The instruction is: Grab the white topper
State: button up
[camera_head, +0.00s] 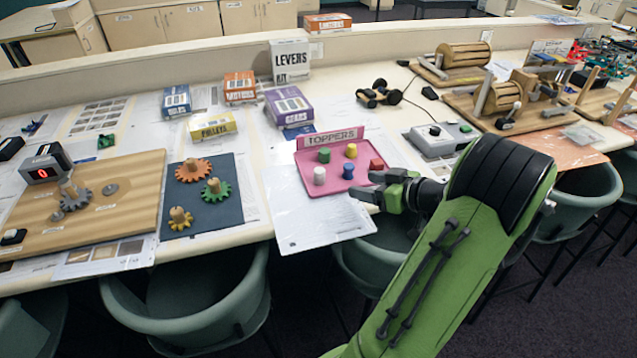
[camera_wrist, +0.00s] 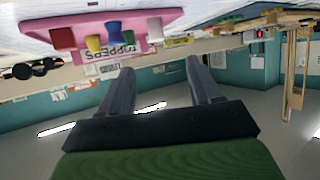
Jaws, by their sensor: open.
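The white topper (camera_head: 319,176) is a small upright cylinder at the front left of the pink tray (camera_head: 304,157). In the upside-down wrist view the white topper (camera_wrist: 155,28) is near the top middle. A green topper (camera_head: 324,155), a yellow topper (camera_head: 351,150), a blue topper (camera_head: 348,171) and a red topper (camera_head: 377,165) share the tray. My gripper (camera_head: 367,186) is open and empty, to the right of the white topper at the tray's front right. Its two fingers also show in the wrist view (camera_wrist: 160,68), apart from every topper.
A "TOPPERS" sign (camera_head: 334,138) stands at the tray's back edge. White paper (camera_head: 310,220) lies in front of the tray. A blue mat (camera_head: 230,215) with gears is on the left, a grey control box (camera_head: 432,140) on the right. Green chairs (camera_head: 190,295) stand along the table's front edge.

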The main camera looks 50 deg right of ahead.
aim_at(324, 175)
jog(key=x, duration=1.5)
jog(key=shift+w+d+b, duration=0.25)
jog(key=shift+d+b, duration=0.1)
jog(key=shift+b, duration=0.05)
jog(key=shift+s, duration=0.1)
jog(key=shift+c, duration=0.4)
jog(key=c, duration=1)
